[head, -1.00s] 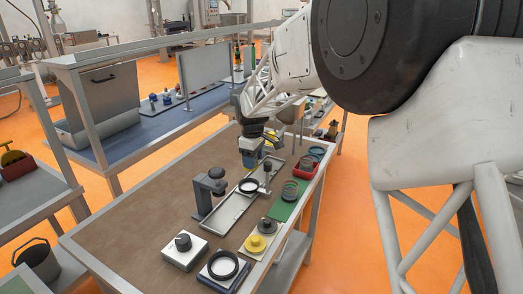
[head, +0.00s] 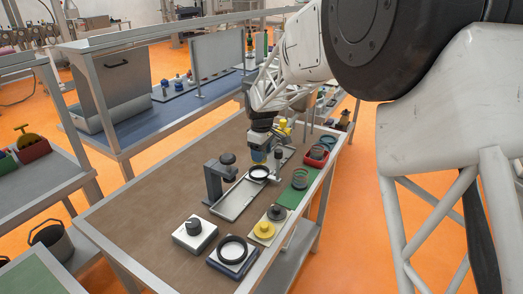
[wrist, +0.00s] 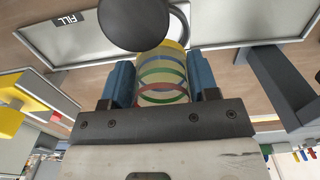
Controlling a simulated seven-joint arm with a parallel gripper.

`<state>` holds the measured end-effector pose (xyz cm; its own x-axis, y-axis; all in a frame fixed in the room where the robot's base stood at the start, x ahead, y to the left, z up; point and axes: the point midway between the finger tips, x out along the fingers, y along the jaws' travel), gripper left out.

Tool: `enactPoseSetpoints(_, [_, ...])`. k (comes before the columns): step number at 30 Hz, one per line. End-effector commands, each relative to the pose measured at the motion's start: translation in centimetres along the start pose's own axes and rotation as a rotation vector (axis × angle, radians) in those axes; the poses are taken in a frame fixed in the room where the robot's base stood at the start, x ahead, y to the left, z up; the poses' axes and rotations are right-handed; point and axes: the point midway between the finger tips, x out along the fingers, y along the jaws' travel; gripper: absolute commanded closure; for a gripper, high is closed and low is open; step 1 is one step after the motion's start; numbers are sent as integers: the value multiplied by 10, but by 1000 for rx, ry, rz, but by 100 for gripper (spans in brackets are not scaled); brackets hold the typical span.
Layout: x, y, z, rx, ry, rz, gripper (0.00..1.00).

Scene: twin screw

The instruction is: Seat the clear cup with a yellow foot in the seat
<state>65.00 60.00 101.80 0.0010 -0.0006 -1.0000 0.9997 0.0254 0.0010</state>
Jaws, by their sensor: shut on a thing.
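My gripper (wrist: 160,88) is shut on the clear cup (wrist: 160,78), which has green, red and blue rings, between its two blue fingers. The cup's yellow foot (wrist: 172,46) points away from the gripper in the wrist view. A dark-rimmed round seat (head: 259,172) with a pale middle lies on the long tray in the head view. In the wrist view, a pale ring shows partly behind the foot and a black disc. In the head view my gripper (head: 259,156) is just behind and above the seat. Whether the foot touches the seat is hidden.
A grey post stand (head: 213,180) is left of the seat; a dark-topped post (head: 278,163) is close on its right. The tray (head: 228,205) carries a FILL label (wrist: 68,19). A knob box (head: 194,232), ringed block (head: 232,252) and yellow disc (head: 264,229) are nearer. Brown tabletop is clear at left.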

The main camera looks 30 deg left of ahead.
Motion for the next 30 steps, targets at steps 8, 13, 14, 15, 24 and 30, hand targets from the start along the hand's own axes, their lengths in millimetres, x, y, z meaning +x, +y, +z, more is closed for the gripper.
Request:
enactPoseSetpoints(8, [18,0,0,0,0,0,68])
enactPoseSetpoints(13, [28,0,0,0,0,0,68])
enactPoseSetpoints(14, [29,0,0,0,0,0,68])
enactPoseSetpoints(15, [31,0,0,0,0,0,68])
enactPoseSetpoints(24, [37,0,0,0,1,1,68])
enactPoseSetpoints(30, [37,0,0,0,1,1,68])
